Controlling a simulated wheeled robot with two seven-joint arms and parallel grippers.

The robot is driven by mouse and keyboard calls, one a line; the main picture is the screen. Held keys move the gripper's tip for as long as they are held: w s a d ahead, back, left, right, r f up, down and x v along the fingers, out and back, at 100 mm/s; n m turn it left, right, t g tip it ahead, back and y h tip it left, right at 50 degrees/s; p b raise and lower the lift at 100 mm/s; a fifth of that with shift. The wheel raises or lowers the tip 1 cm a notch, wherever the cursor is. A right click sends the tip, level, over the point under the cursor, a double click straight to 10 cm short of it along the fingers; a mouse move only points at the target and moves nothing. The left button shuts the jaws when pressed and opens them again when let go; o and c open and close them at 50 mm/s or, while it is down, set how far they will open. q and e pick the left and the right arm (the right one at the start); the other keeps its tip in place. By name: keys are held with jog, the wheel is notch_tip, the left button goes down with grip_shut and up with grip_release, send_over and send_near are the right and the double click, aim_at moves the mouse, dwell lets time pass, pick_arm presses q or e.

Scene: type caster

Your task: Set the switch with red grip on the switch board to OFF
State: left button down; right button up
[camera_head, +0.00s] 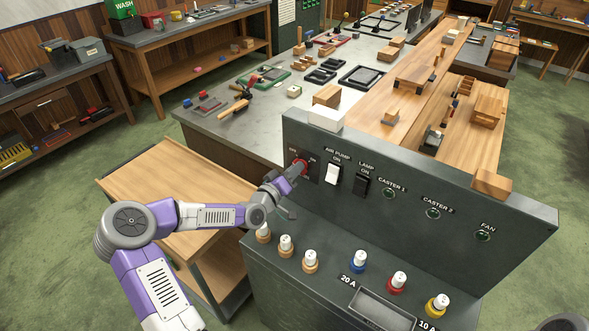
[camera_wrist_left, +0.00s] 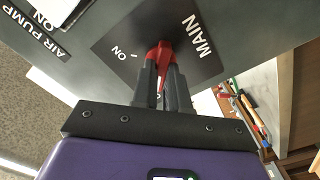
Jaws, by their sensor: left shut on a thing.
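The switch board (camera_head: 410,199) is a dark grey upright panel on a console. At its left end is a dark plate marked MAIN, with the red grip (camera_head: 301,166) on it. In the left wrist view the red grip (camera_wrist_left: 160,54) stands out from the plate, with an ON mark and a line to its left. My left gripper (camera_head: 293,175) reaches it from the left, and its two dark fingers (camera_wrist_left: 163,80) are shut on the red grip. The fingers hide part of the grip, and I cannot tell its exact setting.
Right of the red grip are a white AIR PUMP switch (camera_head: 333,174), a black LAMP switch (camera_head: 361,185) and several round lamps. Several colored fuses stand on the console's lower face. A white block (camera_head: 326,117) and a wooden block (camera_head: 491,184) sit on the board's top edge.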

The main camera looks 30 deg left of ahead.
dwell(0.4)
pick_arm(q)
jog(key=c, duration=1.1)
grip_release()
jog(key=shift+c, duration=0.2)
jog(key=shift+s, duration=0.1)
jog(key=s, duration=0.7)
jog(key=shift+s+a+p, duration=0.2)
jog(key=shift+a+p, duration=0.05)
jog(key=shift+p, duration=0.15)
